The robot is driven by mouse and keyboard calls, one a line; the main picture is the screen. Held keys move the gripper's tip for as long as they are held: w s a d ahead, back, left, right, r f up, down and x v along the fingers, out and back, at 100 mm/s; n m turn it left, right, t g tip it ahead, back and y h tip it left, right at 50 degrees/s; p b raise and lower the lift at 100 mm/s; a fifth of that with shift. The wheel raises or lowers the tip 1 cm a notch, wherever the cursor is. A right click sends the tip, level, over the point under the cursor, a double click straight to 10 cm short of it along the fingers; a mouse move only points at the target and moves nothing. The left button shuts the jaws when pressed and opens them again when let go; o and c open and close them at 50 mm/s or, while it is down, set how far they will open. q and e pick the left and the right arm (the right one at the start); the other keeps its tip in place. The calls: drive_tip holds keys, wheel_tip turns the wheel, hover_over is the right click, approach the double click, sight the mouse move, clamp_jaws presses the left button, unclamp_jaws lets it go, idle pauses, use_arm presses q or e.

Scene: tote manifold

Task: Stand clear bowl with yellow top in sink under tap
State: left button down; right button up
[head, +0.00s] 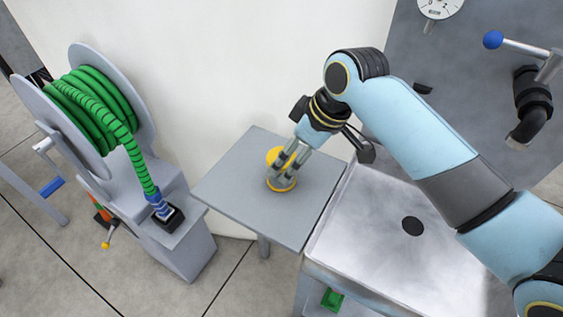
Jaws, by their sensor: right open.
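The clear bowl with yellow top (284,185) sits on the grey side table (225,188), left of the sink. Its yellow parts show around my fingers. My right gripper (283,172) is open and reaches down at the bowl, hiding much of it. I cannot tell whether the fingers touch it. The sink (345,238) is a shallow metal basin with a dark round drain, and its bottom is bare where it shows. The black tap (528,125) with a blue-knobbed lever is on the grey panel at the upper right. My left gripper is not in view.
A hose reel (85,110) with green hose stands at the left on a grey base. A white wall (230,70) rises behind the table. A round gauge (439,7) is at the top right. The table is free around the bowl. A green item (332,299) lies under the sink.

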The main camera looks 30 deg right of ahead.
drive_tip(key=shift+w+a+f, duration=0.15)
drive_tip(key=shift+w+f, duration=0.05)
drive_tip(key=shift+f, duration=0.3)
drive_tip(key=shift+w+f, duration=0.15)
drive_tip(key=shift+f, duration=0.1)
drive_tip(key=x, duration=0.4)
drive_tip(key=shift+w+a+f, duration=0.2)
drive_tip(key=shift+a, duration=0.05)
drive_tip(key=shift+w+f, duration=0.1)
drive_tip(key=shift+f, duration=0.15)
drive_tip(key=shift+c, duration=0.6)
drive_tip(key=c, duration=0.5)
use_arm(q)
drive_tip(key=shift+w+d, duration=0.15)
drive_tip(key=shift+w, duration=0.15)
use_arm(e)
drive_tip(key=shift+r, duration=0.1)
drive_tip(key=c, duration=0.8)
